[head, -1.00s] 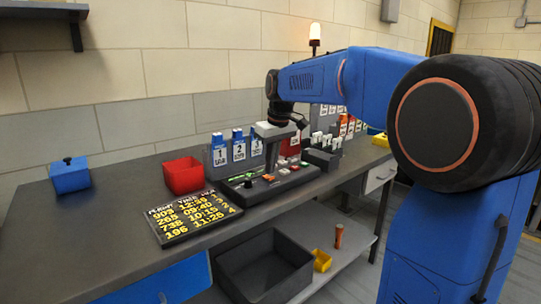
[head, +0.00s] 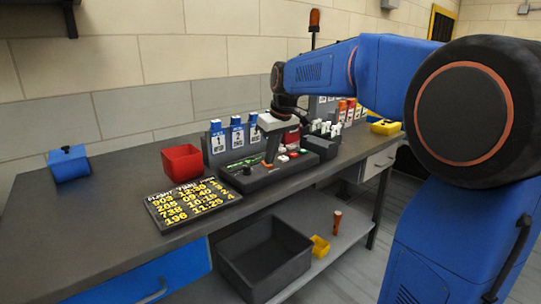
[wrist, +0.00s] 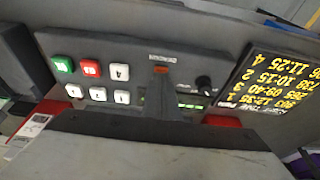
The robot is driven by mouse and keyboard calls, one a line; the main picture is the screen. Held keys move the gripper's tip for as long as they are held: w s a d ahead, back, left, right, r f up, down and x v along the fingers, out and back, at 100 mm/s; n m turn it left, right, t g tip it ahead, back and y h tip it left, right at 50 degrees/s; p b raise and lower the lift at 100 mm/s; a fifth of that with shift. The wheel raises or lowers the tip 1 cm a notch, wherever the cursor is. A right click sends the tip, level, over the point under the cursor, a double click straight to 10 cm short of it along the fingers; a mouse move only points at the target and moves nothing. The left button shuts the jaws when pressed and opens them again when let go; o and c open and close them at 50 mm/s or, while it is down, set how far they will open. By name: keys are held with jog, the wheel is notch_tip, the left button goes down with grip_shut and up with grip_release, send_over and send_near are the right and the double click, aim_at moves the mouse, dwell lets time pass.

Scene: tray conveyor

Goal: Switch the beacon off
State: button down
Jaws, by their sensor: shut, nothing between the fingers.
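The beacon (head: 314,21) stands on a thin post behind my arm in the head view; its orange lens looks dark and unlit. The black control panel (head: 258,180) lies on the bench. In the wrist view the panel (wrist: 130,60) shows a BEACON label (wrist: 163,58) with a small orange switch (wrist: 160,69) beside it. My gripper (head: 270,161) points down over the panel, shut and empty, its tips close to that switch. I cannot tell whether they touch it or which way it is set.
Beside the switch are a black knob (wrist: 204,83), white numbered buttons (wrist: 120,72), a green button (wrist: 62,65) and a red button (wrist: 91,68). A yellow-lettered flight board (head: 192,203), a red bin (head: 182,163) and blue numbered cards (head: 236,135) stand close by.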

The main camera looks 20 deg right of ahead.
jog(key=shift+w, duration=0.15)
jog(key=shift+w+a+r, duration=0.2)
jog(key=shift+w, duration=0.4)
jog(key=shift+r, duration=0.1)
jog(key=shift+r, duration=0.3)
jog(key=s+v, duration=0.1)
jog(key=v, duration=1.2)
jog(key=shift+s+d+f, duration=0.2)
jog(key=shift+s+f, duration=0.1)
jog(key=shift+s, duration=0.05)
jog(key=s+a+f+m+t+h, duration=0.1)
jog(key=s+f+m, duration=0.2)
jog(key=s+f, duration=2.4)
jog(key=s, duration=0.3)
jog(key=shift+s+a+m, duration=0.2)
jog(key=shift+a+m, duration=0.1)
jog(key=shift+a, duration=0.05)
